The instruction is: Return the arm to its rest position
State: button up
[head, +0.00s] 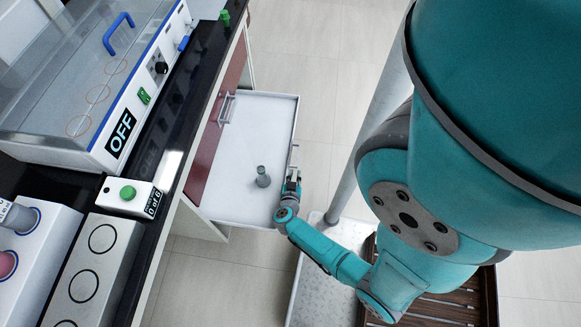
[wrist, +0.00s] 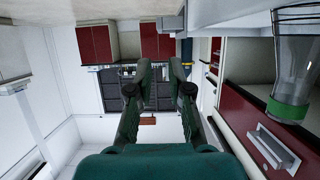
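My gripper (head: 292,178) is at the end of my teal arm, beside the right edge of an open white drawer (head: 240,150) in the head view. In the wrist view its two fingers (wrist: 161,70) stand apart with nothing between them. A small grey glass vessel (head: 263,178) stands upright in the drawer, a little left of my gripper and apart from it. A glass vessel with a green band (wrist: 292,80) shows at the right edge of the wrist view, outside the fingers.
A fumehood panel marked OFF (head: 121,132) and a box with a green button (head: 128,193) are on the black bench at left. A white rack with round holes (head: 90,262) is in front. Red cabinets (wrist: 95,42) show in the wrist view. Floor beyond the drawer is clear.

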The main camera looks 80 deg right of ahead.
dwell(0.3)
jog(key=s+a+r+n+t+y, duration=0.2)
jog(key=a+r+n+t+y, duration=0.2)
jog(key=a+r, duration=0.6)
jog(key=s+a+r+n+t+y, duration=0.2)
jog(key=a+r+n+t+y, duration=0.3)
jog(key=a+r, duration=0.5)
jog(key=s+a+r+n+t+y, duration=0.2)
jog(key=a+r+n, duration=0.6)
jog(key=r, duration=1)
jog(key=a+t+y, duration=0.2)
jog(key=a, duration=0.1)
jog(key=shift+s+r+t, duration=0.3)
